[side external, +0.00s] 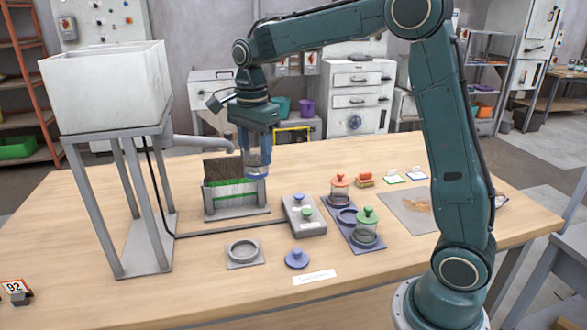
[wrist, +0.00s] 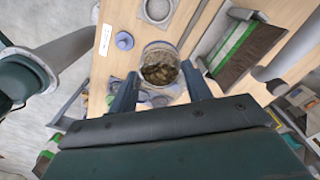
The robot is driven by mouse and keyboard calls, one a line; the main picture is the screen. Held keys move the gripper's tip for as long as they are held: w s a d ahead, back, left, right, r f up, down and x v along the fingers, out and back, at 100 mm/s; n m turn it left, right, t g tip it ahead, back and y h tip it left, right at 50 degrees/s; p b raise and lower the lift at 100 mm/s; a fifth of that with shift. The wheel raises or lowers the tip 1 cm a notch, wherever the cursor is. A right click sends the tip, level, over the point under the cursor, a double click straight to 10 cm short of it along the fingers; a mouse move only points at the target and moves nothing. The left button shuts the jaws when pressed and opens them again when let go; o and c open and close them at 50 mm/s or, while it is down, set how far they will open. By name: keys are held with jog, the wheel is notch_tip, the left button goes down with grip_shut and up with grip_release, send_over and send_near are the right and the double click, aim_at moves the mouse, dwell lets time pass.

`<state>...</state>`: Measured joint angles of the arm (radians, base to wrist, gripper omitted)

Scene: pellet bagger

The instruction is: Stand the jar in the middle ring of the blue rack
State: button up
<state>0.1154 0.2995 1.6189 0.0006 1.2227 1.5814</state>
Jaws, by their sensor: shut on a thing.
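My gripper (side external: 257,146) is shut on the jar (side external: 258,162), a clear glass one, and holds it upright in the air in front of the bag stand. In the wrist view the jar (wrist: 160,66) is lidless, with brown pellets inside, between the two fingers. The blue rack (side external: 374,248) lies on the table to the right of and below the jar in the side view. Its middle ring (side external: 347,216) is empty. A red-lidded jar (side external: 340,189) stands in the far ring and a green-lidded jar (side external: 366,228) in the near ring.
A grey button box (side external: 304,228) lies between the bag stand (side external: 236,209) and the rack. A grey ring plate (side external: 243,253) and a blue lid (side external: 297,258) lie nearer the front. A hopper (side external: 105,88) on tall legs stands at left.

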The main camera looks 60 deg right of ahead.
jog(key=s+d+m, duration=0.7)
jog(key=s+d, duration=0.9)
jog(key=d, duration=0.4)
jog(key=shift+s+d+m, duration=0.3)
jog(key=shift+d, duration=0.1)
send_over(350, 219)
notch_tip(350, 219, down, 20)
jog(key=shift+r, duration=0.1)
jog(key=o, duration=1.1)
jog(key=shift+o, duration=0.3)
